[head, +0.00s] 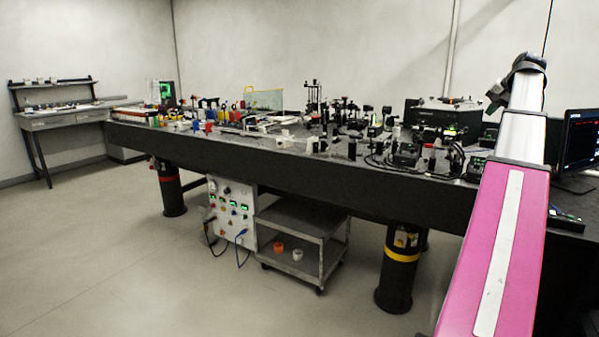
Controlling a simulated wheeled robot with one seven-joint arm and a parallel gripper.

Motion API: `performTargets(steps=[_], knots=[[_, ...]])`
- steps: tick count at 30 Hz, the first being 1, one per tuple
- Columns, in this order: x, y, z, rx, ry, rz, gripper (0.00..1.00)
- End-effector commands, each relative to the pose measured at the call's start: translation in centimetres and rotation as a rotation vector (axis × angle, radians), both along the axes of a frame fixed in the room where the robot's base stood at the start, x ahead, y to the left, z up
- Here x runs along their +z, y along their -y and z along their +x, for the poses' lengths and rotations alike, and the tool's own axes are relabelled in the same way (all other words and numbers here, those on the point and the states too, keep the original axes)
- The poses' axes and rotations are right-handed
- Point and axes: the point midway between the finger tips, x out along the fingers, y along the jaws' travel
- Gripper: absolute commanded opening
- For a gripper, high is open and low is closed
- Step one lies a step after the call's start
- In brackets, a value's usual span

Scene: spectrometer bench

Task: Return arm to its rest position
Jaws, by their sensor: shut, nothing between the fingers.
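My arm (510,220) reaches up from the lower right of the head view, with a pink link and a pale section beyond it. My gripper (496,95) is the small dark part at the arm's far end, left of the pale section's tip. It is shut and empty. Its fingers are too small to make out clearly. It appears in front of the wall, above the right part of the optical table (300,165). Its exact height over the table cannot be told.
Optics crowd the table's top, with a black instrument box (443,115) near the arm. A monitor (580,140) stands just right of the arm. A grey cart (300,240) and white control box (232,212) sit below. The floor at left is clear.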

Motion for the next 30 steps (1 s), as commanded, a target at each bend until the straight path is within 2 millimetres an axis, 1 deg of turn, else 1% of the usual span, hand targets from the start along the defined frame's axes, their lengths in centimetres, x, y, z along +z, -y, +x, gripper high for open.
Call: performTargets(steps=[5, 8, 11, 14, 17, 18, 22, 23, 24, 26, 27, 29, 30], knots=[[-3.0, -1.7, 0.8, 0.017, -0.020, -0.001, 0.00], [-5.2, -2.9, 1.3, 0.030, -0.035, -0.005, 0.00], [-7.7, -4.4, 1.9, 0.045, -0.053, -0.010, 0.00], [-10.9, -6.4, 2.5, 0.065, -0.076, -0.014, 0.00], [-15.1, -9.1, 3.0, 0.093, -0.107, -0.023, 0.00], [-17.0, -10.3, 3.2, 0.105, -0.122, -0.027, 0.00], [-22.6, -14.2, 3.4, 0.148, -0.165, -0.046, 0.00], [-23.8, -15.0, 3.3, 0.158, -0.174, -0.049, 0.00], [-25.3, -16.2, 3.3, 0.170, -0.186, -0.056, 0.00], [-27.6, -17.8, 3.1, 0.189, -0.204, -0.065, 0.00], [-29.0, -19.0, 2.9, 0.202, -0.216, -0.071, 0.00], [-31.3, -20.7, 2.5, 0.223, -0.235, -0.082, 0.00], [-32.8, -21.9, 2.2, 0.237, -0.248, -0.089, 0.00]])
